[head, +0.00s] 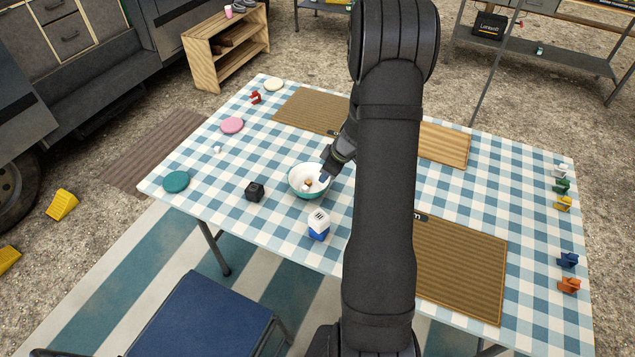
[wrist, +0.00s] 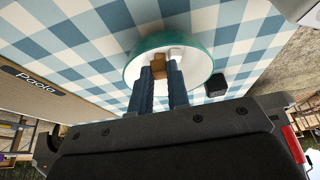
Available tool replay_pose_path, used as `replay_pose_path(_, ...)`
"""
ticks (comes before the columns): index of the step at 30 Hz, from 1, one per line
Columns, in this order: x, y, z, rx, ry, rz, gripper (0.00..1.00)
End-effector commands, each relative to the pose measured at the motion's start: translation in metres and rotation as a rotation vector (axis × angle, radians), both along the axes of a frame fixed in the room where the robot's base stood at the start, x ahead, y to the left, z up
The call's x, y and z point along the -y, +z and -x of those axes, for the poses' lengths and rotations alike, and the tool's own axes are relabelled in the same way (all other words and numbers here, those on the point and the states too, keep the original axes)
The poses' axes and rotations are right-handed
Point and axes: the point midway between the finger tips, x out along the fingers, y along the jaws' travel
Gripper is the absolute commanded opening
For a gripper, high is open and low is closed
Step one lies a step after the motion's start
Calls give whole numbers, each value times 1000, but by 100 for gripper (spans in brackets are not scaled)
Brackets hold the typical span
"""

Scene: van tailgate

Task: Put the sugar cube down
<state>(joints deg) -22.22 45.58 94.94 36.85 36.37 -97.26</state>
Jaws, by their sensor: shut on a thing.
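My gripper (head: 318,179) reaches into the white and teal bowl (head: 297,191) on the checked table. In the wrist view its two blue fingers (wrist: 160,76) are shut on a brown sugar cube (wrist: 158,62). The brown cube also shows in the head view (head: 309,182), within the bowl's outline. A white cube (wrist: 177,53) lies in the bowl beside the held cube. I cannot tell whether the held cube touches the bowl's bottom. Another small white cube (head: 217,150) lies on the cloth to the left of the bowl.
A black cube (head: 254,192) and a blue and white container (head: 319,226) stand near the bowl. Teal (head: 176,181), pink (head: 232,125) and cream (head: 273,84) discs lie along the left side. Brown mats (head: 470,265) cover parts of the table. Several coloured pieces (head: 567,261) line the right edge.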

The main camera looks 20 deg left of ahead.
Motion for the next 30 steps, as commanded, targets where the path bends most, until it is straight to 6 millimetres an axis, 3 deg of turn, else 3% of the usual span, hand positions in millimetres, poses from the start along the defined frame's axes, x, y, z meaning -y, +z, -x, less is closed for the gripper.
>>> replay_pose_path(3, -19, -11, 0, 0, 2, 1, 0)
replay_pose_path(7, -27, -17, 0, 0, 0, 1, 0)
replay_pose_path(18, -27, -56, 0, 0, -1, 1, 0)
replay_pose_path(29, -27, -59, 0, 0, -1, 0, 0)
replay_pose_path(30, -27, -60, 0, 0, -1, 0, 18)
